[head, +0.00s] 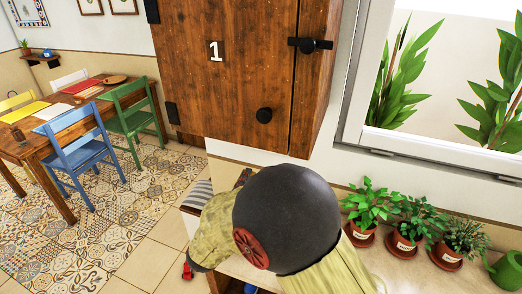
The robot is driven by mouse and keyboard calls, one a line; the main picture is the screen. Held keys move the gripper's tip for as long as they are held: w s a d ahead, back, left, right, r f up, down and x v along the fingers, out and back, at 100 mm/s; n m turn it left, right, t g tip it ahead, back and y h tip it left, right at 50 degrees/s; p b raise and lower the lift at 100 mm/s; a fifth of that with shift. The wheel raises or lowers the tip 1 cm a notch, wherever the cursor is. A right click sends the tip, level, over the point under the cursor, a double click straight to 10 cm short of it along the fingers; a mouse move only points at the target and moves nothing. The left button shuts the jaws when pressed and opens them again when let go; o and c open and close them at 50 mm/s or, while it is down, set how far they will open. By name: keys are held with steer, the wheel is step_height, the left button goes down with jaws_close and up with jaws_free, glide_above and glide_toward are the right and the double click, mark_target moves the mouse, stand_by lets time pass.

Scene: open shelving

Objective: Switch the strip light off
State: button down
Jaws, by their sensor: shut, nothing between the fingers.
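No strip light and no light switch can be made out in the head view. A wooden wall cabinet marked 1 (227,95) hangs at the top centre. It has a round black knob (264,114) low on its door and a black latch (310,45) at its right edge. The door is closed. My own arm, with a large dark rounded joint, fills the lower middle below the cabinet and hides what is behind it. My gripper's fingers cannot be seen.
Several potted plants (408,232) and a green watering can (508,271) stand under the window at right. A wooden table (62,125) with coloured chairs is at left. The tiled floor between is clear.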

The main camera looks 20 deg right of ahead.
steer(key=b+x, duration=0.4)
steer(key=x, duration=1)
steer(key=shift+b, duration=0.3)
steer(key=shift+r+p, duration=0.1)
steer(key=shift+p, duration=0.25)
steer(key=p, duration=0.2)
steer(key=g+y+p, duration=0.1)
steer(key=p, duration=0.2)
steer(key=shift+w+d+r, duration=0.25)
steer(key=shift+r, duration=0.15)
steer(key=shift+f, duration=0.25)
steer(key=shift+s, duration=0.15)
